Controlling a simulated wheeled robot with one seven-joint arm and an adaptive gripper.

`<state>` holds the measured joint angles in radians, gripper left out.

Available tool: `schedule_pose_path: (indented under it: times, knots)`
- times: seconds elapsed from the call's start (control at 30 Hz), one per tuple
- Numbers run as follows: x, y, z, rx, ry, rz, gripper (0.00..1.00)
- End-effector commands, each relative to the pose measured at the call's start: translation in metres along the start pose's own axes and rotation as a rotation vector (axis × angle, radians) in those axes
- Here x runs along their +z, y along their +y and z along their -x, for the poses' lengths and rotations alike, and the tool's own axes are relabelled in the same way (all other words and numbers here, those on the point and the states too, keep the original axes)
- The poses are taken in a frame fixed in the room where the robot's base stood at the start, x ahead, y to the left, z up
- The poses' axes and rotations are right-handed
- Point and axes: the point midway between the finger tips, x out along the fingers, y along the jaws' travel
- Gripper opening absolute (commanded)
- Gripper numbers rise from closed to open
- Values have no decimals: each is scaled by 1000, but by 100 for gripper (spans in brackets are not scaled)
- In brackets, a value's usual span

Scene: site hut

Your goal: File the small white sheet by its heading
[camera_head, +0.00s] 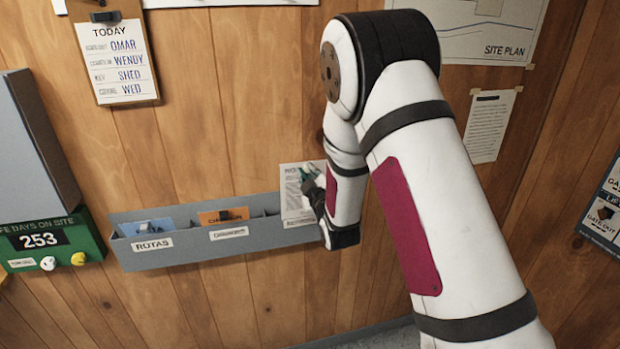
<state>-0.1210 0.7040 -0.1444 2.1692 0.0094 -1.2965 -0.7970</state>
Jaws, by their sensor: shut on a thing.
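The small white sheet (292,200) is upright at the right end of the grey wall rack (190,255).
A TODAY clipboard (118,55) hangs at upper left. A green safe-days board (50,243) and a grey box (35,150) are at far left. A SITE PLAN (480,25) and a printed notice (489,125) are on the wall behind my arm. The wall below the rack is clear.

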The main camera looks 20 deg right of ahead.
Motion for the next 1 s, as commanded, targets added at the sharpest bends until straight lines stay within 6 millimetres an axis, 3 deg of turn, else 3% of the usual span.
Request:
schedule_pose_path:
  times: [1.0]
  knots:
    - [6, -7, -79, 0, -1, 0, 0]
